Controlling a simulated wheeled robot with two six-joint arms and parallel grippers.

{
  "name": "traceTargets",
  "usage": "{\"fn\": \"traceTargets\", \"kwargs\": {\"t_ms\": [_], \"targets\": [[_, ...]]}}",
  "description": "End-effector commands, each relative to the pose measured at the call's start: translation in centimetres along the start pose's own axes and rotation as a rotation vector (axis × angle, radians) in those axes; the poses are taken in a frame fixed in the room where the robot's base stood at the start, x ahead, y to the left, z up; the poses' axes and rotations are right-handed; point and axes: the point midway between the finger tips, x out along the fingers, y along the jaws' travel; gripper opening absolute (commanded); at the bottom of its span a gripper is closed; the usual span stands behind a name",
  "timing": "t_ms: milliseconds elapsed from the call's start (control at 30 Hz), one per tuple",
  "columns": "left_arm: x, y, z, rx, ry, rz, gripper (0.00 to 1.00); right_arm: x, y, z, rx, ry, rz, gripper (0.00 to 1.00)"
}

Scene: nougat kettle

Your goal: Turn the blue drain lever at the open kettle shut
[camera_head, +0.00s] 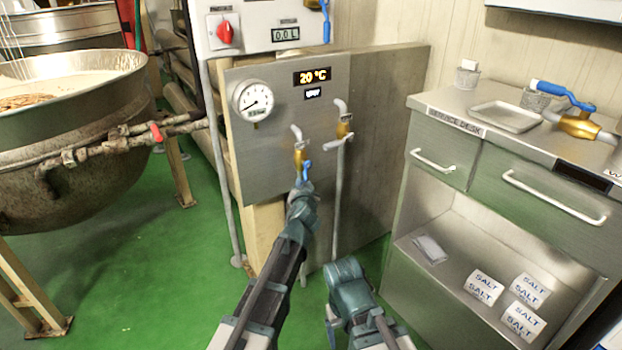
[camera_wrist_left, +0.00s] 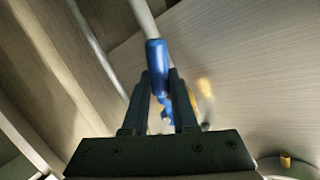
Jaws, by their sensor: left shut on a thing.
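A blue lever (camera_head: 306,173) hangs from a brass valve (camera_head: 300,155) on the lower part of a steel panel, right of the open kettle (camera_head: 75,150). My left gripper (camera_head: 302,186) is at this lever. In the left wrist view, my left gripper (camera_wrist_left: 160,100) has its two fingers closed around the blue lever (camera_wrist_left: 156,60), which runs down between them. The fingertips partly hide the valve behind. My right arm shows low in the middle of the head view, but I see no right gripper fingers.
The steel panel (camera_head: 270,165) carries a gauge (camera_head: 253,100) and a 20 °C display (camera_head: 312,76). A second tap (camera_head: 343,125) is close right. A red-handled valve (camera_head: 157,133) sits on the kettle's pipe. A service desk (camera_head: 455,110) stands at right.

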Motion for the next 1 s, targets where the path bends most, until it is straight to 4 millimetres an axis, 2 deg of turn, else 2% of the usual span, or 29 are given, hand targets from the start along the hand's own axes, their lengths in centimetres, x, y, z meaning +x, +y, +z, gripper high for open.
{"fn": "traceTargets", "kwargs": {"t_ms": [33, 100, 500, 1000], "targets": [[-0.3, -0.5, -0.6, 0.032, -0.022, -0.001, 0.00, -1.2, 0.1, 0.1, -0.002, 0.000, 0.000, 0.81], [-0.6, -0.8, -0.7, 0.084, -0.058, 0.000, 0.00, -2.1, 0.2, 0.1, -0.004, 0.000, 0.000, 0.81], [-1.7, -2.5, -1.3, 0.406, -0.270, -0.001, 0.00, -7.0, 0.7, 0.4, -0.016, 0.000, 0.000, 0.81], [-2.7, -4.0, -2.7, 0.773, -0.514, -0.002, 0.00, -11.2, 1.2, 0.7, -0.008, -0.003, 0.005, 0.81]]}}
